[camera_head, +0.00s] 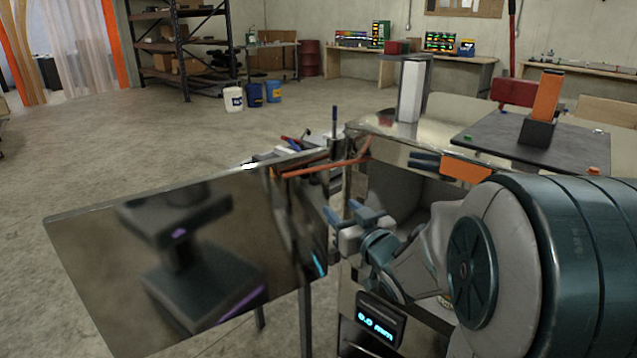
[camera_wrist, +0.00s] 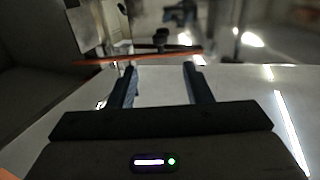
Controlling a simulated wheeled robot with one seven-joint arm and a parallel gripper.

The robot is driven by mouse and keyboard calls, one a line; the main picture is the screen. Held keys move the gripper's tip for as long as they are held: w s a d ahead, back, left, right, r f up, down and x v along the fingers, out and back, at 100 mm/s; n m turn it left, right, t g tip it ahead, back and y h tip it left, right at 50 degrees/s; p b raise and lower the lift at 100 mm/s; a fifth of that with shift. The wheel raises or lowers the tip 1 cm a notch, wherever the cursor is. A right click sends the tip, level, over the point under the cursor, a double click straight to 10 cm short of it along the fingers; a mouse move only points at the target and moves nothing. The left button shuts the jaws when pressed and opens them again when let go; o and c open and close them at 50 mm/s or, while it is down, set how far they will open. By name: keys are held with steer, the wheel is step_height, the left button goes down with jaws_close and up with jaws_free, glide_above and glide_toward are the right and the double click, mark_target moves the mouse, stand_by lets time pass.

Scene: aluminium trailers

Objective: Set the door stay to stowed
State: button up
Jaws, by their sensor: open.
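The door stay looks like a thin orange bar (camera_head: 325,168) in the head view. It spans from the top corner of the metal trailer box to the top edge of the shiny open door (camera_head: 120,235). In the wrist view an orange-red bar (camera_wrist: 140,58) runs across beyond my fingers, with a dark knob (camera_wrist: 160,40) just behind it. My gripper (camera_head: 350,215) is open and empty, below the bar and beside the box opening. In the wrist view its two fingers (camera_wrist: 160,78) stand apart with nothing between them; the bar lies past the tips.
The metal box (camera_head: 395,130) bears a grey post (camera_head: 412,90) and a dark plate (camera_head: 480,140) with an orange-and-black upright (camera_head: 543,105). A small display (camera_head: 378,320) is on its front. Tools lie behind the door. The floor at left is clear.

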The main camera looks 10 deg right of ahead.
mark_target(316, 184)
steer(key=x, duration=1.2)
steer(key=shift+w+a, duration=0.1)
steer(key=shift+w, duration=0.15)
steer(key=shift+c, duration=0.4)
steer(key=shift+p, duration=0.3)
jaws_close()
